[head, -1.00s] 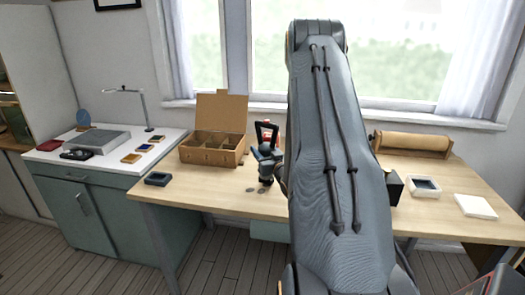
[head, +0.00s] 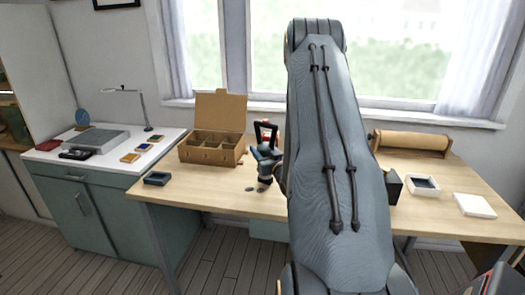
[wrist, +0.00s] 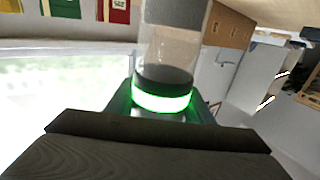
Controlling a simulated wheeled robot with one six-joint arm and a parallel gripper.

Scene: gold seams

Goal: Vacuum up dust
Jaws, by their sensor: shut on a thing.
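My gripper (head: 267,153) is left of my forearm above the wooden table (head: 215,196). It is shut on a small handheld vacuum (head: 265,172), whose dark lower end points down close to the tabletop. In the wrist view the vacuum (wrist: 165,80) shows a clear cup, a black band and a glowing green ring. Small grey dust patches (head: 250,189) lie on the table near the vacuum's lower end. Whether the vacuum touches the table cannot be told. My forearm hides the middle of the table.
A divided cardboard box (head: 212,155) with its lid up stands left of the vacuum. A dark small tray (head: 157,178) lies near the left table edge. To the right are a light tray (head: 423,186), a white block (head: 475,205) and a wooden roller (head: 411,144). The front-left tabletop is clear.

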